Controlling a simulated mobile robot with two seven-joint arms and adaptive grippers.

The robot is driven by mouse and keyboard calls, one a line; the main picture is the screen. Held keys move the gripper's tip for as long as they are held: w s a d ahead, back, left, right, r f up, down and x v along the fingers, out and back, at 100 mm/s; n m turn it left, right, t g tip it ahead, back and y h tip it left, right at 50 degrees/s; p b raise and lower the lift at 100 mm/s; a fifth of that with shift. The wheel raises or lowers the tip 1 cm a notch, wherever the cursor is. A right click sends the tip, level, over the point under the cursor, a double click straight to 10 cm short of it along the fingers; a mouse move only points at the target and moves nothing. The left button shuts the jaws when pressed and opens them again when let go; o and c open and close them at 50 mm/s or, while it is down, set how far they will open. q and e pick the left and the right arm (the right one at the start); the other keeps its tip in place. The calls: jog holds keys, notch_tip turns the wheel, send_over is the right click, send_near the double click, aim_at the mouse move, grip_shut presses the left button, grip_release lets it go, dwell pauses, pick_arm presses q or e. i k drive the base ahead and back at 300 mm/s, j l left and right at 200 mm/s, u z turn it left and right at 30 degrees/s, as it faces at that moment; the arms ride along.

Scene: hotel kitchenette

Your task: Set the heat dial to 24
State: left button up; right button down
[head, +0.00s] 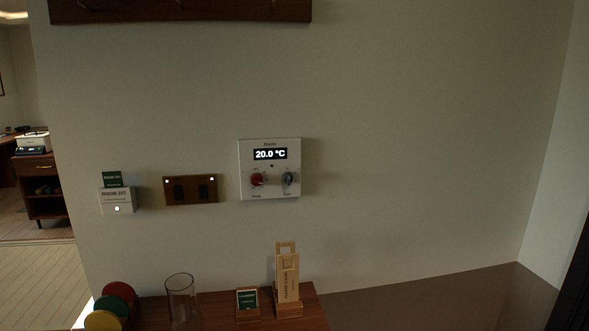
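A white thermostat panel (270,190) is mounted on the wall near the middle of the head view. Its dark display (270,154) reads 20.0 °C. A red dial (257,180) sits at the panel's lower left and a grey dial (289,179) at its lower right. The small labels by the dials are too small to read, so I cannot tell for sure which is the heat dial. Neither of my grippers is in view, and nothing touches the panel.
A brown switch plate (190,190) and a white card holder (117,201) are on the wall to the left. Below, a wooden counter (216,318) bears a clear glass (181,298), coloured discs (111,308), a small green sign (247,302) and a wooden stand (287,282).

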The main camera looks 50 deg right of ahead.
aim_at(256, 179)
jog(key=z, duration=1.5)
